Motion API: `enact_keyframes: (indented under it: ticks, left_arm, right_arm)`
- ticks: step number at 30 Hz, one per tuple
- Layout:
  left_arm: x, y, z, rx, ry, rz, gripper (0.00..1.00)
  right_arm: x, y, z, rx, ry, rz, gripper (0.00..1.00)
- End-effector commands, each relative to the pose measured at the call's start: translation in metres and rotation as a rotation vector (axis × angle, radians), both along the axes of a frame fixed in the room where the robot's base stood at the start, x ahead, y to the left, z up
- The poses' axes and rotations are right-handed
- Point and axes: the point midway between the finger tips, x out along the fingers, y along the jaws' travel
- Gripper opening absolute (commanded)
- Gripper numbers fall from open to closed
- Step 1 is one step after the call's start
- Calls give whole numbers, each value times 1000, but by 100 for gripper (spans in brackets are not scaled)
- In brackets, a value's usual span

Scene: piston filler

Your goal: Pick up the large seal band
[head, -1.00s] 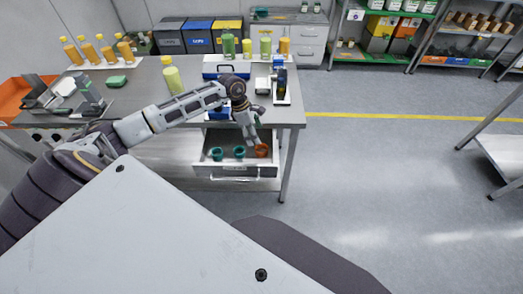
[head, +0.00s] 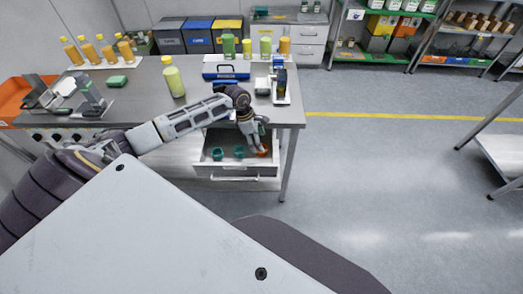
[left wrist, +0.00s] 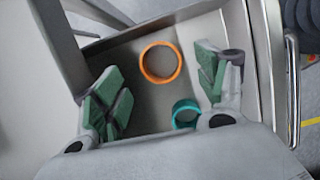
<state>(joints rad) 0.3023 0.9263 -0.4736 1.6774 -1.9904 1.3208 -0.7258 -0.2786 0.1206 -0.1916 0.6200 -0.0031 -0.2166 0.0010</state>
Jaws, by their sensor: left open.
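An orange seal band (left wrist: 146,64) lies in the open drawer. It looks larger than the teal band (left wrist: 180,112) in the left wrist view. In the head view the orange band (head: 264,152) is at the drawer's right end, partly hidden by my left gripper (head: 259,147). Two teal bands, one (head: 217,153) and another (head: 239,152), sit to its left. My left gripper (left wrist: 160,88) is open above the drawer. The orange band shows between its green-padded fingers, toward the top of the wrist picture, and nothing is held. My right gripper is not in view.
The drawer (head: 235,171) is pulled out under the workbench (head: 140,107), with its walls close around my left gripper. A bottle (head: 173,78), a blue toolbox (head: 226,67) and a piston filler (head: 280,82) stand on the bench. The floor to the right is clear.

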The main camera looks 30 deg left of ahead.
Motion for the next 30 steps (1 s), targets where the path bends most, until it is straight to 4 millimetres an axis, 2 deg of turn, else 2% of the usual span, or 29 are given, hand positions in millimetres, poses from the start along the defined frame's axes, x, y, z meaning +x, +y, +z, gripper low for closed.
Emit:
enact_keyframes:
  ticks: [12,18,30]
  left_arm:
    - [4,-8,-34,-1,1,1,72]
    - [6,-10,-43,1,1,1,72]
    - [6,-10,-44,1,0,0,72]
  right_arm:
    - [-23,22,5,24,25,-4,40]
    - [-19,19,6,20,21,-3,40]
    - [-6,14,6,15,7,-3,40]
